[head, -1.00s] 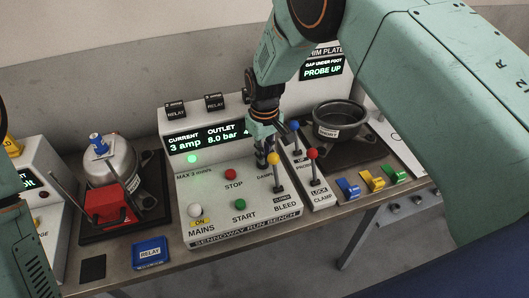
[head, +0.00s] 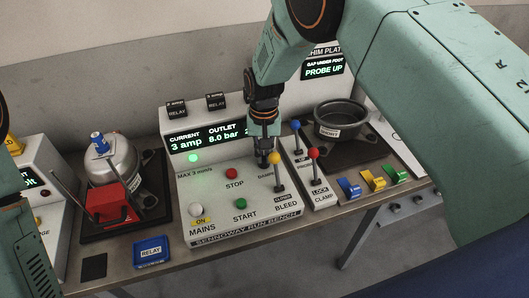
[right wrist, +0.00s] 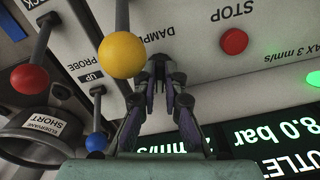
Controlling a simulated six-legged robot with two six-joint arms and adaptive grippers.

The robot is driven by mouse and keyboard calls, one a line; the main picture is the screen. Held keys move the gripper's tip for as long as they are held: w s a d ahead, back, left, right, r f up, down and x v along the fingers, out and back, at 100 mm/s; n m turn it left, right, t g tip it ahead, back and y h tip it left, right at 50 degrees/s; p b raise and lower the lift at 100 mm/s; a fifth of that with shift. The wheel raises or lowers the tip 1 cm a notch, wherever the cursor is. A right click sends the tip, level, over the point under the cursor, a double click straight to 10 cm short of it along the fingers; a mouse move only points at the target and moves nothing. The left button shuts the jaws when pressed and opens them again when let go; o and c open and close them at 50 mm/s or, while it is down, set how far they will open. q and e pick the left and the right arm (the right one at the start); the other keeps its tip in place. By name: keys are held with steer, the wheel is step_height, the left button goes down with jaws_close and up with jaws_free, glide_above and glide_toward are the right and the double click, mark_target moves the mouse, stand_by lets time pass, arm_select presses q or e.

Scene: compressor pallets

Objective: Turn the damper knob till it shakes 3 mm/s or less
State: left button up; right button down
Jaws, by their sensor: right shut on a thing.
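My right gripper (head: 263,160) reaches down onto the white run bench (head: 185,190), at the damper label behind the yellow-balled bleed lever (head: 275,158). It is shut on the damper knob, which the fingers hide. In the right wrist view my right gripper (right wrist: 162,75) has its fingers close together beside the yellow ball (right wrist: 121,55). The readout panel (head: 205,137) shows 3 amp and 8.0 bar; the vibration figure is mostly hidden by my arm. In the right wrist view the mm/s readout (right wrist: 175,147) shows its unit, but its number is covered. My left gripper is out of view.
A green lamp (head: 193,158) is lit above "MAX 3 mm/s". The red stop button (head: 232,174) and green start button (head: 241,203) are close by. Blue (head: 295,125) and red (head: 312,153) levers stand right of the gripper. A compressor (head: 112,160) stands left.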

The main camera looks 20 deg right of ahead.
steer(key=m, duration=0.3)
steer(key=shift+w+a+r, duration=0.1)
steer(key=shift+w+r, duration=0.1)
steer(key=shift+w+a+m+b, duration=0.1)
steer(key=shift+m+b, duration=0.2)
steer(key=shift+m, duration=1.4)
steer(key=shift+r, duration=0.1)
steer(key=c, duration=1.5)
jaws_free()
steer(key=shift+o, duration=0.3)
steer(key=shift+s, duration=0.2)
step_height(320, 180, up, 12)
steer(key=shift+f, duration=0.2)
